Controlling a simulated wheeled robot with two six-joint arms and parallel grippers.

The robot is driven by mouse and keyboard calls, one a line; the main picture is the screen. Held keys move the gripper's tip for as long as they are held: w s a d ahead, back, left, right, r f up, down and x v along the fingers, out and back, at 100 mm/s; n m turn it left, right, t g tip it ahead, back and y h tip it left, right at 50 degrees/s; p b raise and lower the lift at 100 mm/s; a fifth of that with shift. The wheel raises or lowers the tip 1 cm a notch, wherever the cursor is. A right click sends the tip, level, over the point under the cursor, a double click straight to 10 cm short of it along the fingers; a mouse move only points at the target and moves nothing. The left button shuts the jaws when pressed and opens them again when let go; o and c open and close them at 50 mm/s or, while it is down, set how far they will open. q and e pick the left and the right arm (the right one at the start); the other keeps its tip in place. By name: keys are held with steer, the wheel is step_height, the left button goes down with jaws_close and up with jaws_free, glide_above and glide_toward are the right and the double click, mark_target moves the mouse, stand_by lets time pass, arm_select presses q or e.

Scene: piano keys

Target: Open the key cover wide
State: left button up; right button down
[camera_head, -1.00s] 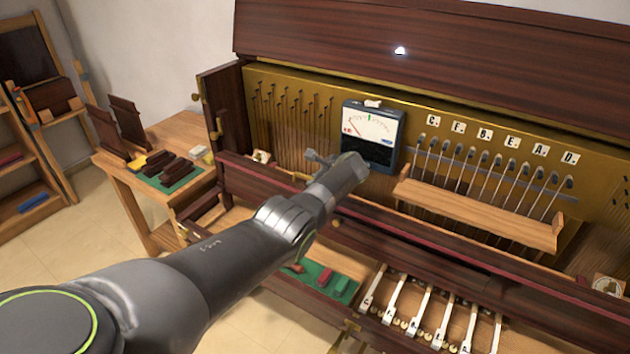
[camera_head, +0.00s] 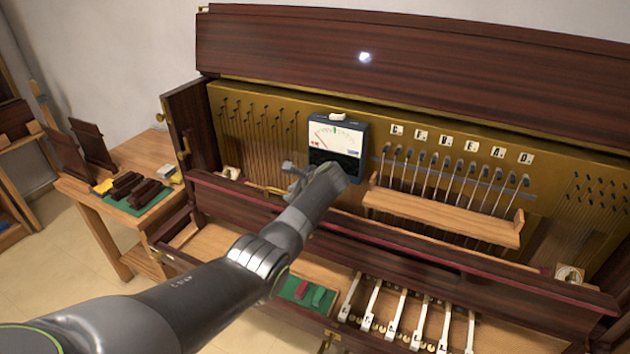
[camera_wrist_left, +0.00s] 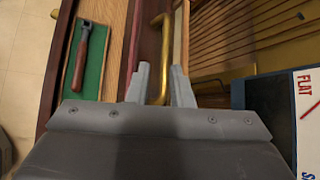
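The key cover (camera_head: 409,229) is a long dark wooden board with a red strip, running across the piano's front below the brass panel. A brass bar handle (camera_head: 266,189) lies along its left part and also shows in the left wrist view (camera_wrist_left: 159,55). My left gripper (camera_head: 291,168) is at the handle's right end. In the left wrist view my two grey fingers (camera_wrist_left: 162,78) stand apart, one on each side of the handle. I cannot tell if they touch it. My right gripper is not in view.
A meter box (camera_head: 337,145) stands just behind my left gripper. A wooden rail (camera_head: 440,213) crosses the tuning pins to its right. Several white key levers (camera_head: 394,318) lie below the cover. A side table (camera_head: 120,218) stands at the left.

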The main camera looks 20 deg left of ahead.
arm_select(q)
steer(key=b+v, duration=0.1)
steer(key=v, duration=1.1)
steer(key=shift+d+r, duration=0.15)
steer(key=shift+r, duration=0.15)
steer(key=shift+s, duration=0.1)
